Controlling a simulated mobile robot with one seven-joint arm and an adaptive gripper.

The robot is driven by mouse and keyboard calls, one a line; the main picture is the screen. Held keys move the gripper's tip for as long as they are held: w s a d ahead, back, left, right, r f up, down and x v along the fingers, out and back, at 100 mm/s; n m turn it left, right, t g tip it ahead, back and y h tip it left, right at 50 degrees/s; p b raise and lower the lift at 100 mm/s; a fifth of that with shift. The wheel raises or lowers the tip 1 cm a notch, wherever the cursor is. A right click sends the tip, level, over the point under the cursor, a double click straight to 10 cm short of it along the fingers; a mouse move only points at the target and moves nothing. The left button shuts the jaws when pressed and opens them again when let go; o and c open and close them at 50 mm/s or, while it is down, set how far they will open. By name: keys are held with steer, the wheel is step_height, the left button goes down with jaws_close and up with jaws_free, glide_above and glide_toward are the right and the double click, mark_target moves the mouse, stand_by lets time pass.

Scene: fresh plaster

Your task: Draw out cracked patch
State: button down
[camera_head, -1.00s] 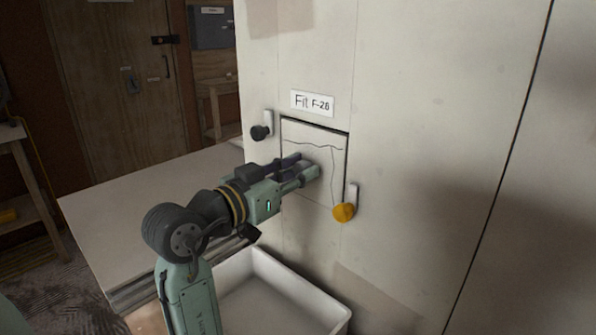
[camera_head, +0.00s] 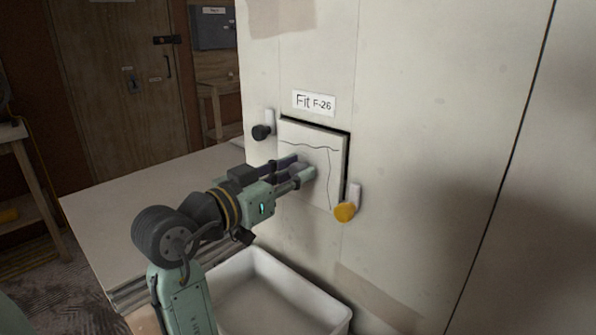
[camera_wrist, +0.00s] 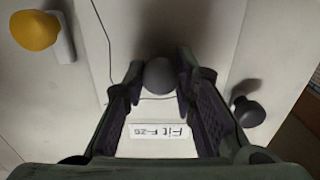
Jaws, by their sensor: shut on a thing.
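The cracked patch (camera_head: 325,142) is a square pale panel in the wall, with thin dark crack lines across its top and down its right side. It stands slightly proud of the wall, with a dark gap along its top and right edges. My gripper (camera_head: 304,172) is shut on the grey round knob (camera_wrist: 159,75) in front of the patch; the knob shows between the fingers in the wrist view. A black-knobbed catch (camera_head: 262,131) is at the patch's upper left and a yellow-knobbed catch (camera_head: 346,210) at its lower right.
A label reading "Fit F-26" (camera_head: 314,103) is above the patch. A white open tray (camera_head: 335,318) stands below it, apparently empty. A pale tabletop (camera_head: 140,205) lies to the left. The wall to the right is bare.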

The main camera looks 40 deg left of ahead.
steer(key=s, duration=0.7)
steer(key=shift+s+a, duration=0.3)
stand_by(0.7)
stand_by(0.6)
